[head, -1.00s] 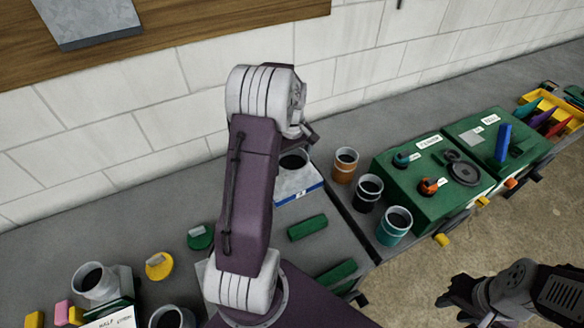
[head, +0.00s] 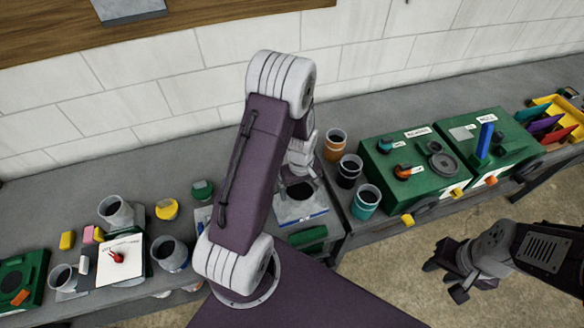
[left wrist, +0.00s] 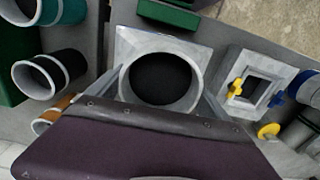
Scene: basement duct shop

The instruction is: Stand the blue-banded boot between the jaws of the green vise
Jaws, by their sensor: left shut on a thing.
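The blue-banded boot (head: 296,209) is a grey square-based piece with a round dark-mouthed collar, and a blue line shows along its front edge. My left gripper (left wrist: 163,92) is shut on its collar, one finger on each side, in the left wrist view. In the head view my left arm covers most of the grip. A green bar of the vise (head: 308,236) shows just in front of the boot; it also shows in the left wrist view (left wrist: 168,15). The boot hides the rear bar, and its height above the vise is unclear. My right gripper (head: 447,275) is open and empty over the floor.
Orange, black and teal-banded cups (head: 366,200) stand just right of the boot. Green machine boxes (head: 410,170) lie beyond them. To the left are a green cap, a yellow cap (head: 167,208) and several grey fittings (head: 170,252).

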